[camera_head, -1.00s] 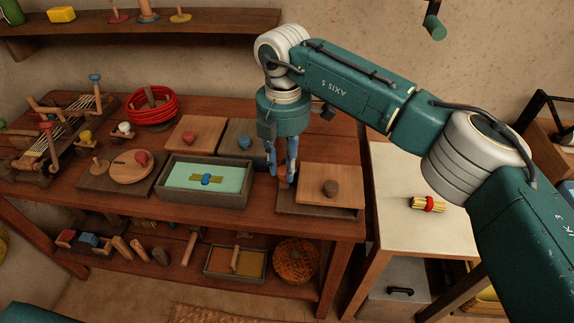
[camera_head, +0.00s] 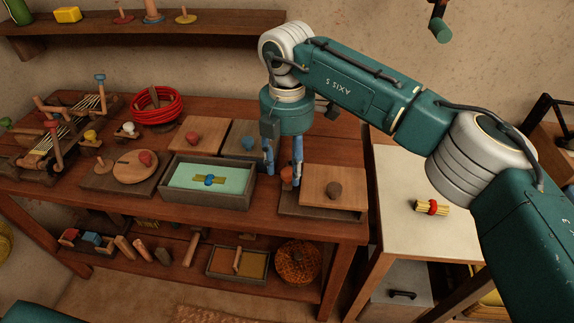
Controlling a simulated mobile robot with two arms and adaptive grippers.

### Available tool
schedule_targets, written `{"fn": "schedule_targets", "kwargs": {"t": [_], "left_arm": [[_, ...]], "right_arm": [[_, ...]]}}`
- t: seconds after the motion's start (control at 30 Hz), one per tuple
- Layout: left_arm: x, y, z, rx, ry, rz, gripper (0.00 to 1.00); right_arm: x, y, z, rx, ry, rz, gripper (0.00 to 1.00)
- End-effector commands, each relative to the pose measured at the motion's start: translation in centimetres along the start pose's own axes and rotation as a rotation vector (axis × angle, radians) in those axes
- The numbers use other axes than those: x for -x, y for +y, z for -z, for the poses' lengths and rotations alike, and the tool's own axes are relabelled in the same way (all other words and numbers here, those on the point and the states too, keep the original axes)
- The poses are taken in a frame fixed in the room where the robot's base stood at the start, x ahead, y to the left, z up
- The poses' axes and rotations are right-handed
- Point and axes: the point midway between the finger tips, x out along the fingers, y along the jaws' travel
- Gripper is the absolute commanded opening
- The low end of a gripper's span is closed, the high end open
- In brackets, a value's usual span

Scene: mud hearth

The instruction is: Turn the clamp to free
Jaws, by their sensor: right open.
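My right gripper (camera_head: 283,176) points down over the wooden bench, its blue fingers spread apart. An orange-brown knob (camera_head: 287,175) stands between or just behind the fingers, at the left edge of a board assembly. It looks like the clamp, but its shape is partly hidden and I cannot tell whether a finger touches it. My left gripper is out of view.
Left of the gripper is a grey tray (camera_head: 205,199) with a green inside and a blue knob. Behind are boards with a red knob (camera_head: 193,138) and a blue knob (camera_head: 248,143). A pale table (camera_head: 400,230) with a tied yellow bundle (camera_head: 431,207) stands right.

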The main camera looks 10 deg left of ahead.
Motion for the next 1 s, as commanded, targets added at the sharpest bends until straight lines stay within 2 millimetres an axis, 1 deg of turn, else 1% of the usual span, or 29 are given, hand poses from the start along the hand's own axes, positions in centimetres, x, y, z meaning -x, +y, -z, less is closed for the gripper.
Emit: {"fn": "schedule_targets", "kwargs": {"t": [0.17, 0.3, 0.4, 0.5, 0.6, 0.7, 1.0], "left_arm": [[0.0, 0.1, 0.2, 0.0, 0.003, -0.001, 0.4], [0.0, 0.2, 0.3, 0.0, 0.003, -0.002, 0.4], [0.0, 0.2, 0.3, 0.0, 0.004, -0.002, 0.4], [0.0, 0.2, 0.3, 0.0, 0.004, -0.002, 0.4], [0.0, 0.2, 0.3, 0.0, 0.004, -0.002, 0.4], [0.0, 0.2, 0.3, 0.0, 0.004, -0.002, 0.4], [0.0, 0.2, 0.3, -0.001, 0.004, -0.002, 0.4]], "right_arm": [[3.3, 0.1, 0.1, 0.001, -0.001, -0.004, 0.45], [6.3, 0.1, 0.1, 0.0, -0.002, -0.004, 0.45], [8.3, 0.1, 0.1, -0.001, 0.0, -0.003, 0.45], [9.8, 0.1, 0.1, 0.0, -0.001, -0.002, 0.45], [10.8, 0.0, 0.1, 0.0, 0.001, 0.0, 0.45], [11.3, 0.0, 0.1, 0.0, 0.001, 0.0, 0.45], [11.4, 0.0, 0.1, 0.001, 0.001, 0.0, 0.45]]}}
